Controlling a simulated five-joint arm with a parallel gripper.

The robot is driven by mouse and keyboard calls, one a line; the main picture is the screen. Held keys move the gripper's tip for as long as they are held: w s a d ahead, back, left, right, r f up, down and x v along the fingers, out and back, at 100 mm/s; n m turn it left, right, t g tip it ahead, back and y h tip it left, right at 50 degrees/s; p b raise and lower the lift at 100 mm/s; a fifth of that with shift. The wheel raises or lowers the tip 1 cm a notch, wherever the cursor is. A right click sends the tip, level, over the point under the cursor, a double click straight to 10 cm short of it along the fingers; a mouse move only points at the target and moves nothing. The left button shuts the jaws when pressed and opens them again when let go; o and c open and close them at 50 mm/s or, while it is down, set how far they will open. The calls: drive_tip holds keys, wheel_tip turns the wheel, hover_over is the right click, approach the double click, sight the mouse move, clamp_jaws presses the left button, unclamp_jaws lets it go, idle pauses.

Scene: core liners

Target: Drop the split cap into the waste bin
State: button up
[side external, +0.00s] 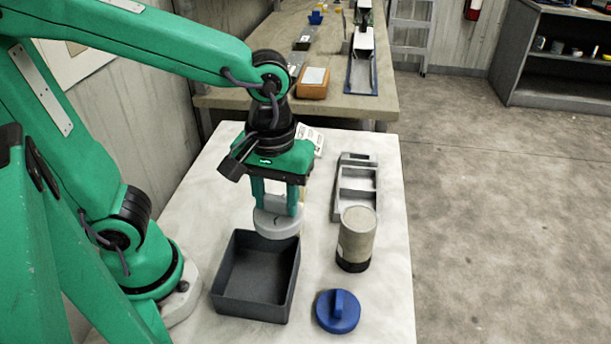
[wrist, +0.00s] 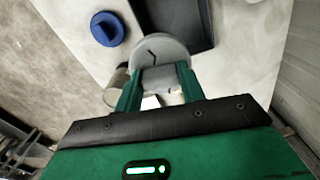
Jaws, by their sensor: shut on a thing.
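The split cap (side external: 277,222) is a light grey disc with a short dark crack and a raised grip. My gripper (side external: 276,200) is shut on that grip and holds the cap above the table. The waste bin (side external: 248,309) is an open dark grey box, and I see nothing inside it. In the side view the cap overlaps the bin's far right corner. In the wrist view the cap (wrist: 155,49) overlaps the near edge of the bin (wrist: 185,22), which runs out of the picture.
A grey cylinder with a dark base (side external: 356,240) stands upright right of the bin. A blue cap with a handle (side external: 338,311) lies in front of it. A grey compartmented tray (side external: 357,187) lies farther back. Clear table shows between bin and cylinder.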

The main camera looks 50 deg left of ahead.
drive_tip(key=shift+n, duration=0.9)
drive_tip(key=s, duration=0.3)
drive_tip(key=s+f, duration=0.1)
drive_tip(key=shift+s+d, duration=0.25)
drive_tip(key=shift+f, duration=0.1)
drive_tip(key=shift+f, duration=2.85)
drive_tip(key=o, duration=1)
drive_tip(key=shift+o, duration=0.2)
